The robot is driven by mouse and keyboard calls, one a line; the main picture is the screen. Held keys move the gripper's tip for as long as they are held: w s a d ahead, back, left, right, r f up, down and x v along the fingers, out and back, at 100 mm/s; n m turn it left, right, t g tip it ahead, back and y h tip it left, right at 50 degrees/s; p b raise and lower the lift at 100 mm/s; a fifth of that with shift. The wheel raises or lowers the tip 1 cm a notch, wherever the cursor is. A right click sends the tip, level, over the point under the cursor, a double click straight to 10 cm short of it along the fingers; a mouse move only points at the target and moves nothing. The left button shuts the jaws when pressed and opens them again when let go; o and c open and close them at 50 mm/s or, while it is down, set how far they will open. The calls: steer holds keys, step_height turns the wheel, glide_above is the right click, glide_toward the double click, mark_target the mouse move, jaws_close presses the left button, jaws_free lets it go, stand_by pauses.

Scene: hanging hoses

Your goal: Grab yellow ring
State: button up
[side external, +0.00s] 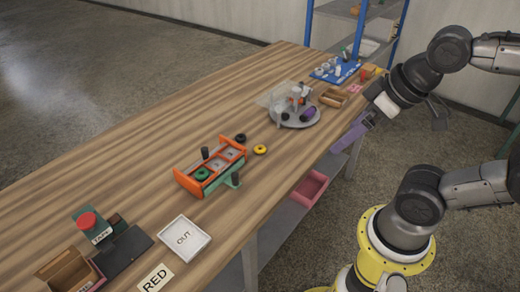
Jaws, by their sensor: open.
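A small yellow ring (260,150) lies flat on the wooden table, to the right of the orange rack. A black ring (240,138) lies just behind it, a little apart. My gripper (341,148) has purple fingers and hangs at the table's right edge, well to the right of the yellow ring. It is open and apart from the ring. The gap between its fingers is hard to make out at this size.
An orange rack (202,185) holds a green ring (202,174). A grey round fixture (309,121) stands between rack and far end. A white OUT tray (184,240) and a red button (88,222) are near the front. The table's left side is clear.

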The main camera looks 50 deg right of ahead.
stand_by(0.3)
steer(key=shift+c, duration=1.3)
